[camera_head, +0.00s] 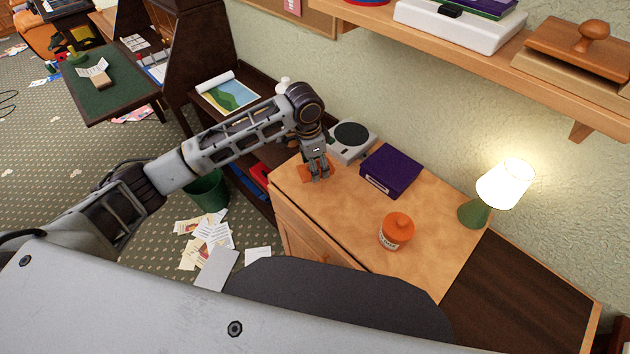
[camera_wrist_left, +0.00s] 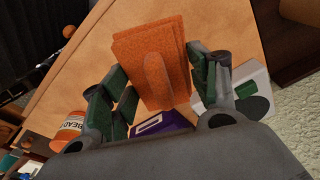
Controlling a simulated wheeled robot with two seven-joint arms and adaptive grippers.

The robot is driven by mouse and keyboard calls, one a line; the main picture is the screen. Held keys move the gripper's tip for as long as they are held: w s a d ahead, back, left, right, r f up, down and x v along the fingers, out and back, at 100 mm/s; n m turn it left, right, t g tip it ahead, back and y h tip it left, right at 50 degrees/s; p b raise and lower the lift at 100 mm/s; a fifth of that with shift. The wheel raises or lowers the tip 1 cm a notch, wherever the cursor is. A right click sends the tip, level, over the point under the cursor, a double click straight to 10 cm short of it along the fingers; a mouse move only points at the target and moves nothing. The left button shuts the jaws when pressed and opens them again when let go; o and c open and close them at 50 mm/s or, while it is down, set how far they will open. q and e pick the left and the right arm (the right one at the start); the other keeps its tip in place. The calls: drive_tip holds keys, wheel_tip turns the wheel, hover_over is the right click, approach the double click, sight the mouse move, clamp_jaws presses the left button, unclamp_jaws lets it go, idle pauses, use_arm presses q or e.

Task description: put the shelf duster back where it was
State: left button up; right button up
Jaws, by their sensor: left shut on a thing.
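The shelf duster, seen as an orange, rough-surfaced block with a rounded ridge, shows in the left wrist view (camera_wrist_left: 152,62) and as a small orange patch in the head view (camera_head: 305,173). My left gripper (camera_head: 319,177) is shut on it, with the fingers on either side in the wrist view (camera_wrist_left: 160,85). The duster is at the left end of the light wooden cabinet top (camera_head: 440,235). I cannot tell if it touches the surface. My right gripper is not in view.
On the cabinet are a purple box (camera_head: 390,170), an orange jar (camera_head: 396,231) and a grey-white device with a dark disc (camera_head: 350,140). A lit lamp (camera_head: 505,183) stands right. A wall shelf (camera_head: 545,77) overhangs the back.

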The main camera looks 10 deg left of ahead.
sight(316, 185)
use_arm(q)
wheel_tip(316, 185, down, 2)
drive_tip(key=shift+f, duration=2.9)
drive_tip(key=o, duration=0.9)
drive_tip(key=shift+r, duration=0.35)
drive_tip(key=r, duration=0.6)
drive_tip(key=a+r, duration=0.1)
drive_tip(key=r, duration=0.2)
drive_tip(key=shift+s+r, duration=0.3)
drive_tip(key=shift+r, duration=0.1)
drive_tip(key=shift+s+r, duration=0.1)
drive_tip(key=shift+r, duration=0.75)
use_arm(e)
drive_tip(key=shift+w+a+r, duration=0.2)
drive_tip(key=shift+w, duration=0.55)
